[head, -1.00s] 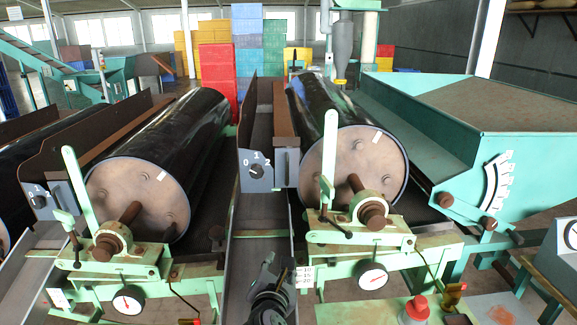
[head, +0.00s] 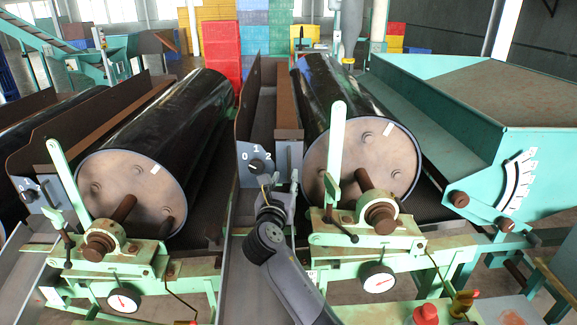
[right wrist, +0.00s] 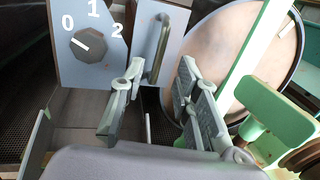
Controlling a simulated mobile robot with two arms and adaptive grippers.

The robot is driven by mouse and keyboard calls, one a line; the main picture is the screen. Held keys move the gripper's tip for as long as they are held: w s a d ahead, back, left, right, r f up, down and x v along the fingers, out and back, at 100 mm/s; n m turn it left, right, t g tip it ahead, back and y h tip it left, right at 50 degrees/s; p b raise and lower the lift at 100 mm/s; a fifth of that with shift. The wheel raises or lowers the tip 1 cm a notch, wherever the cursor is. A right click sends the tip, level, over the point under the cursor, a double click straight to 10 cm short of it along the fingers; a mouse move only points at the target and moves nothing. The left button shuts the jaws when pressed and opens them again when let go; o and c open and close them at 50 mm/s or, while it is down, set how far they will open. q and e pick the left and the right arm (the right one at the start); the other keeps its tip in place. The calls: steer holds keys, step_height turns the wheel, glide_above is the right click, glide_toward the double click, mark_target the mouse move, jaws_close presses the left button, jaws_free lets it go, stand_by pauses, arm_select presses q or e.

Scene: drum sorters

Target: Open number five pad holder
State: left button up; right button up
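A narrow grey front panel (head: 295,153) closes the end of a long brown housing (head: 287,100) between the two black drums. In the right wrist view this grey panel (right wrist: 178,17) carries an upright metal bar handle (right wrist: 158,48). My right gripper (head: 278,183) is just in front of and below this panel. In the right wrist view my right gripper (right wrist: 160,88) has its fingers spread, empty, with the handle in the gap between them, seemingly beyond the tips. No number five is readable. My left gripper is not in view.
A dial switch (head: 256,166) marked 0, 1, 2 sits left of the panel. The right drum (head: 340,165) and a pale green lever (head: 337,135) stand close on the right. A pressure gauge (head: 377,278) sits lower right.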

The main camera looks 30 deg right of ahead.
mark_target(289, 166)
steer(key=x, duration=0.5)
steer(key=shift+w+d, duration=0.15)
steer(key=shift+w, duration=0.05)
steer(key=shift+w+d+p, duration=0.3)
jaws_close()
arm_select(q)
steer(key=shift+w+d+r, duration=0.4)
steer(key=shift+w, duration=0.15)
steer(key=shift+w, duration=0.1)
